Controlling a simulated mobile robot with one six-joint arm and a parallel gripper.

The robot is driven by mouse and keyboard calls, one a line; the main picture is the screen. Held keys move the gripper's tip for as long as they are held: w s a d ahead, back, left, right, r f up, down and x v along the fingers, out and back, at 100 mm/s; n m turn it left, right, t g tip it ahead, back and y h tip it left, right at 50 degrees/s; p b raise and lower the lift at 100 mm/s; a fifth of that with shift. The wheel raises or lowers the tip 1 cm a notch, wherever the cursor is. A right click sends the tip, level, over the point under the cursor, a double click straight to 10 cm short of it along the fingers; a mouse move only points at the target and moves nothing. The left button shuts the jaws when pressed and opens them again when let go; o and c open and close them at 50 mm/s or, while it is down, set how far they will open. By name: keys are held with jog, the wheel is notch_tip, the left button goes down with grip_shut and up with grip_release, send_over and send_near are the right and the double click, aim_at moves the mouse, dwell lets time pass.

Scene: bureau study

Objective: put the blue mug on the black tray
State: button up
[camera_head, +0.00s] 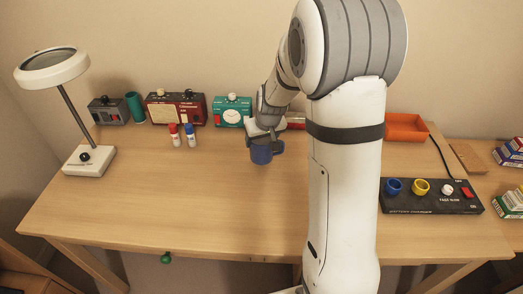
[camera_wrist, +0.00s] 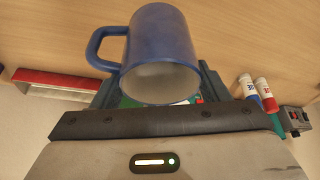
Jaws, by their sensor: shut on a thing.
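The blue mug (camera_head: 262,153) is in my gripper (camera_head: 265,133), over the middle of the wooden desk. In the wrist view the mug (camera_wrist: 160,45) sits between the two fingers (camera_wrist: 157,88), its open mouth facing the camera and its handle to the left. My gripper is shut on it. The mug looks roughly upright; whether its base touches the desk I cannot tell. I can make out no plain black tray; my arm hides part of the desk. A flat black panel (camera_head: 415,205) with blue and yellow rings, a white knob and a red switch lies at the right.
An orange tray (camera_head: 404,127) is at the back right. A green clock box (camera_head: 232,111), a red radio (camera_head: 176,109), a grey box (camera_head: 109,111) and a green cylinder (camera_head: 135,107) line the back. A lamp (camera_head: 88,160) is left. The front left desk is clear.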

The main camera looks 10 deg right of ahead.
jog(key=shift+d+f, duration=0.1)
jog(key=shift+f, duration=2.05)
jog(key=shift+f+b, duration=0.25)
jog(key=shift+b, duration=0.15)
jog(key=o, duration=1.5)
jog(key=shift+r, duration=0.1)
